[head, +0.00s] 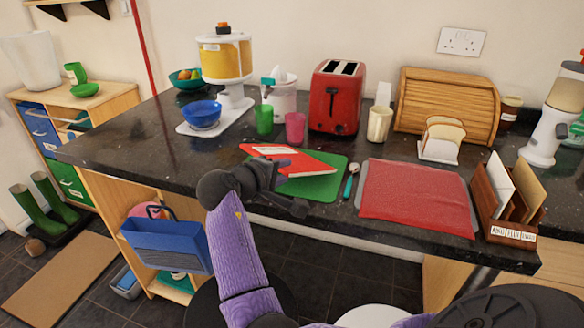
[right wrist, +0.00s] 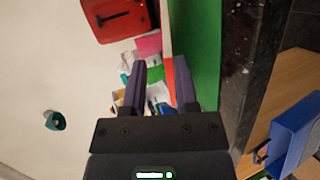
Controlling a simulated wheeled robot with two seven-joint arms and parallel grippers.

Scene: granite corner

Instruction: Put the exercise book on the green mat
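The red exercise book (head: 308,163), with a white label, lies over the back left part of the green mat (head: 325,186). Its left end extends past the mat. My right gripper (head: 283,190) is at the book's front left edge, low over the counter's front. In the right wrist view its fingers (right wrist: 162,85) stand apart. The book (right wrist: 168,65) shows there as a thin red and white strip between them, nearer the right finger, with a gap to the left finger. The mat (right wrist: 205,50) is right of it. Whether a finger touches the book is unclear. My left gripper is not in view.
A red sheet on a grey mat (head: 415,195) lies right of the green mat, with a teal-handled utensil (head: 351,181) between. Green (head: 264,119) and pink (head: 295,127) cups and a red toaster (head: 337,97) stand behind. A letter rack (head: 510,215) stands at right.

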